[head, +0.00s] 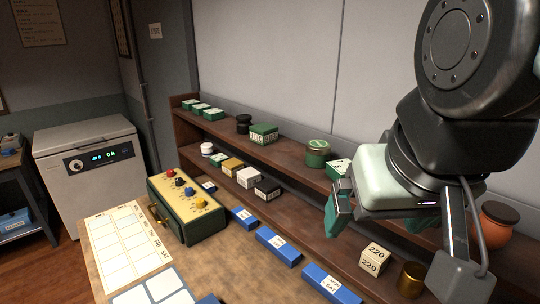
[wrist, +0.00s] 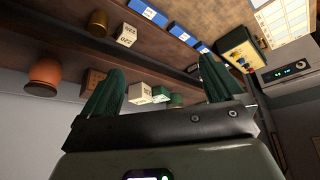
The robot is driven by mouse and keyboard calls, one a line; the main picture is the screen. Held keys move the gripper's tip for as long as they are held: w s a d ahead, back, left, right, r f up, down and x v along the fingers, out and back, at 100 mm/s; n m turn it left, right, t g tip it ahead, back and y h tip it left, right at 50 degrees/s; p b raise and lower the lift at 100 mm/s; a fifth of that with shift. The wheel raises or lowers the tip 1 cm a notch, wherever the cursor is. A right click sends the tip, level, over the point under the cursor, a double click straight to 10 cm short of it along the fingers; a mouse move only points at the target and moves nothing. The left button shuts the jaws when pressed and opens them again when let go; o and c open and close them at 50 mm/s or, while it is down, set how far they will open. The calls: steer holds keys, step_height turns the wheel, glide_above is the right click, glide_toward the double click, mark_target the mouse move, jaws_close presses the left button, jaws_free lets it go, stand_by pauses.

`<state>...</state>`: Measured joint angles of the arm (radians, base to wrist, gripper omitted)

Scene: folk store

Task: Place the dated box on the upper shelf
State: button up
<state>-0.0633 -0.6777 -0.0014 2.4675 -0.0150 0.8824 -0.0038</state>
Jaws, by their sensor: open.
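A green box (head: 263,134) with a white label that seems to read "1 DEC" stands on the upper shelf (head: 290,153), left of a green tin. Another green box with a white printed top (head: 338,168) stands farther right on that shelf, partly behind my gripper; its print is too small to read. My gripper (head: 375,218) hangs in front of the shelves at the right, with its green fingers apart and nothing between them. In the wrist view, my gripper (wrist: 161,70) points toward the shelves, and pale-faced boxes (wrist: 139,93) show beyond the fingers.
The lower shelf holds a cream "220" box (head: 374,260), a brass tin (head: 410,280), a black box (head: 267,190) and a white box (head: 249,177). An orange pot (head: 497,226) is at the right. Blue labelled boxes (head: 279,247) line the counter beside a green switch box (head: 188,207).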

steer(key=w+a+f+n+g, duration=0.25)
steer(key=w+a+f, duration=0.25)
steer(key=w+a, duration=0.45)
steer(key=n+g, duration=0.3)
steer(key=n, duration=0.3)
glide_above(207, 297)
steer(key=s+d, duration=0.2)
steer(key=s, duration=0.1)
step_height(207, 297, down, 28)
steer(key=f, duration=0.5)
steer(key=shift+w+a+f, duration=0.15)
steer(key=shift+a, duration=0.15)
steer(key=f, duration=0.5)
steer(key=shift+a+f, duration=0.25)
steer(key=shift+f, duration=0.05)
steer(key=shift+r, duration=0.1)
steer(key=c, duration=1.2)
